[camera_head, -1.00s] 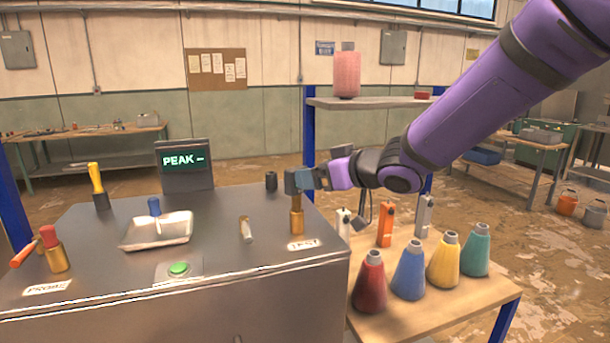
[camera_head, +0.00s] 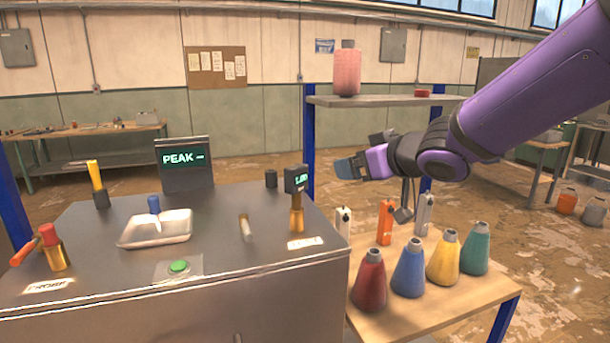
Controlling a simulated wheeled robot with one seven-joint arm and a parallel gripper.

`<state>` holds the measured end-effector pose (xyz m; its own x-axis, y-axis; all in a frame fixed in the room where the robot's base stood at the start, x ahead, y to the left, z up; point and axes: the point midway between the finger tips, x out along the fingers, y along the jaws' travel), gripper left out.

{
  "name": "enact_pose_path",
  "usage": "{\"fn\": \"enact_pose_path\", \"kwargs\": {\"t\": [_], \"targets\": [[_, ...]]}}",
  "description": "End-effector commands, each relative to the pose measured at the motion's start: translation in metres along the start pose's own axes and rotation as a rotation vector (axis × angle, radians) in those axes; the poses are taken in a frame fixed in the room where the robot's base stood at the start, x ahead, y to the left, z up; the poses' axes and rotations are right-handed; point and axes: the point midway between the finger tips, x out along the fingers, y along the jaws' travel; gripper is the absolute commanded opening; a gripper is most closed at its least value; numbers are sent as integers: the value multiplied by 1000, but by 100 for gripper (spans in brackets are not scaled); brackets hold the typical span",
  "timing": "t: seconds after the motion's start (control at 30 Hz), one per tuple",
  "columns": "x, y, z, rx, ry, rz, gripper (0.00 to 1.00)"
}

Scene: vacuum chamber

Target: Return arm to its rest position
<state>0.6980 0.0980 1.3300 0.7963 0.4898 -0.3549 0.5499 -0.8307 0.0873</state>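My purple arm (camera_head: 530,90) reaches in from the upper right. My gripper (camera_head: 360,158) points left, in the air between the steel chamber top and the shelf unit, apart from both. Its fingers look spread, with nothing seen between them. A brass-based gauge with a small dark display (camera_head: 297,182) stands upright on the right of the chamber top (camera_head: 215,215), left of my gripper and not touching it.
Red, blue, yellow and teal flasks (camera_head: 409,268) stand on the wooden table (camera_head: 440,305) below my arm. Orange (camera_head: 385,222) and white holders stand behind them. A shelf (camera_head: 375,102) with a pink bottle (camera_head: 347,70) is above my gripper. A monitor (camera_head: 184,165) reads "PEAK".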

Motion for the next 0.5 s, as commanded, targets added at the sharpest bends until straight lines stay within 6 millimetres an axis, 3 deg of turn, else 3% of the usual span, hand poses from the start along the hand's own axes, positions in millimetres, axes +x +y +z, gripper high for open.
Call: {"fn": "enact_pose_path", "kwargs": {"t": [0.1, 0.23, 0.37, 0.5], "targets": [[-46, 32, 4, 19, -85, 198, 89], [-99, 55, 21, 77, -210, 367, 89], [-155, 61, 45, 163, -349, 474, 89], [-211, 48, 76, 275, -503, 511, 89]]}}
